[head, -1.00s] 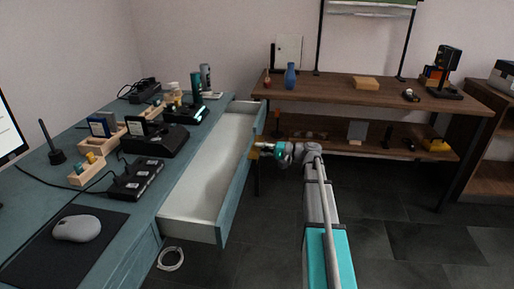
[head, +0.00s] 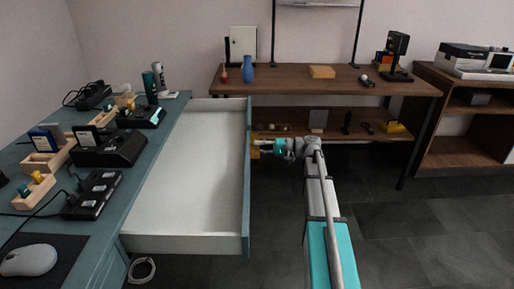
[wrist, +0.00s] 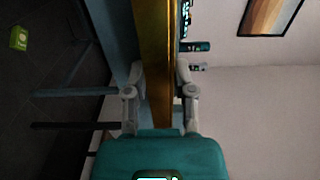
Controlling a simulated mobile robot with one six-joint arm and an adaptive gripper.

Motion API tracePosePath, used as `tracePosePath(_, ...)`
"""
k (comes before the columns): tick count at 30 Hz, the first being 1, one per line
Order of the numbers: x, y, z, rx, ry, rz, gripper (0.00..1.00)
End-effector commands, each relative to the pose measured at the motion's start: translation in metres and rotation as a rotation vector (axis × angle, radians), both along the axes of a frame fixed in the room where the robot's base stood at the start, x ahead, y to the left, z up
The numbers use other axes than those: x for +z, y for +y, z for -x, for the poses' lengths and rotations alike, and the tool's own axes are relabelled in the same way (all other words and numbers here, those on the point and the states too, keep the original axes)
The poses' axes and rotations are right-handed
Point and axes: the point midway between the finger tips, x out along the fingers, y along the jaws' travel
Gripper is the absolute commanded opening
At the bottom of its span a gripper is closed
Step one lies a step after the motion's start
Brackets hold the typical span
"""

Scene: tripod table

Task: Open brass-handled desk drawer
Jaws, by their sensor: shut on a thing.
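The desk drawer (head: 190,170) is pulled far out from the blue-green desk (head: 95,215). Its inside is pale and looks empty. The brass handle is a small yellow piece on the drawer's front face in the head view (head: 255,148); in the wrist view the brass handle (wrist: 155,60) runs as a long bar between the fingers. My gripper (head: 264,148) is at the drawer front, and in the wrist view my gripper (wrist: 157,78) has one finger on each side of the handle, shut on it.
A wooden workbench (head: 300,78) with a lower shelf stands behind the drawer. A blue vase (head: 247,70) and an orange box (head: 321,72) are on it. Chargers and a mouse (head: 28,260) lie on the desk. The floor (head: 400,230) at right is clear.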

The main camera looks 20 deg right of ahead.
Motion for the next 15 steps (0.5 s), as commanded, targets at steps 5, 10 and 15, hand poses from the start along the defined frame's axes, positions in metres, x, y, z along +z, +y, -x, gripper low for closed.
tracePosePath(5, -0.003, 0.008, 0.002, 0.016, 0.004, 0.011, 0.00)
tracePosePath(10, -0.003, 0.012, 0.001, 0.022, 0.004, 0.011, 0.00)
tracePosePath(15, -0.003, 0.014, 0.000, 0.022, 0.003, 0.010, 0.63)
